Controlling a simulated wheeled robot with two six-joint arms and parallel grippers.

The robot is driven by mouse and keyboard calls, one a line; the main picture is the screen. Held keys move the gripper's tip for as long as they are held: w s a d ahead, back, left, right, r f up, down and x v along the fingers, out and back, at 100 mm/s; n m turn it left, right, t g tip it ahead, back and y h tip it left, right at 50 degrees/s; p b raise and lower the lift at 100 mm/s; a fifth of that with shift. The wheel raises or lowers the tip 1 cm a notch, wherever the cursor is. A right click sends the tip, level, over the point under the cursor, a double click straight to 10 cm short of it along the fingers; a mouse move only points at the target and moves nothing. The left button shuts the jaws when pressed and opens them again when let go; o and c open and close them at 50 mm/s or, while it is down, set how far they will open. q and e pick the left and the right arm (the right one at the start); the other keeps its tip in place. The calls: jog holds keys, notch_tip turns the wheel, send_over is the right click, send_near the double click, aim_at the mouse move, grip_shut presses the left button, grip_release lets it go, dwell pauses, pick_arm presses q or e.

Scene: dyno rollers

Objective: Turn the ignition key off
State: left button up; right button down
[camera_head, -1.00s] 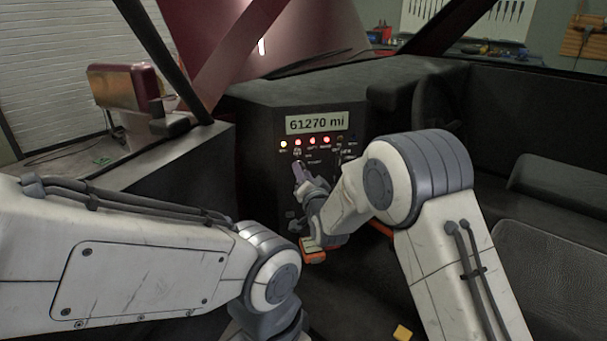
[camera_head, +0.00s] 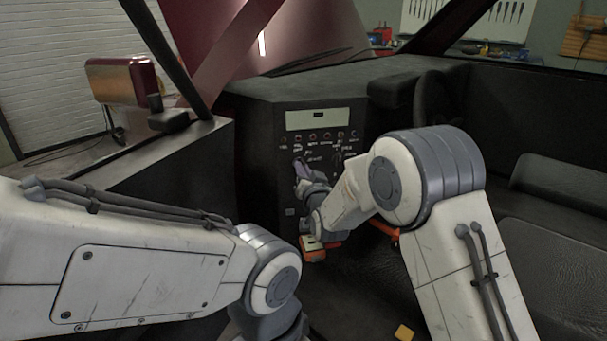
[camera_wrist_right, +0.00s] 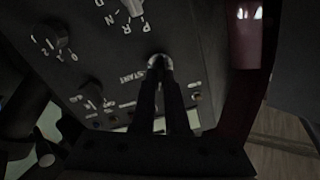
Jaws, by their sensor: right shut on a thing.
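The ignition switch (camera_wrist_right: 159,60) is a small round metal piece on the dark dashboard panel (camera_head: 262,150), beside the label START. My right gripper (camera_head: 299,168) reaches to the panel below the row of small lamps. In the right wrist view its two dark fingers (camera_wrist_right: 161,72) are close together at the switch, shut on the key. The key itself is mostly hidden between the fingers, so its exact angle cannot be told. The display (camera_head: 317,118) shows only a short dark dash, and the lamps below it are unlit. My left gripper is out of view.
Other knobs (camera_wrist_right: 57,36) sit on the panel near the fingers. The steering wheel (camera_head: 432,103) is to the right of the panel, and the seat (camera_head: 550,255) is at the right. A side mirror (camera_head: 122,82) stands outside at the left.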

jog(key=n+b, duration=0.1)
jog(key=n, duration=0.4)
jog(key=shift+b, duration=0.3)
dwell(0.4)
jog(key=c, duration=0.9)
grip_release()
jog(key=v, duration=1)
jog(key=shift+s, duration=0.25)
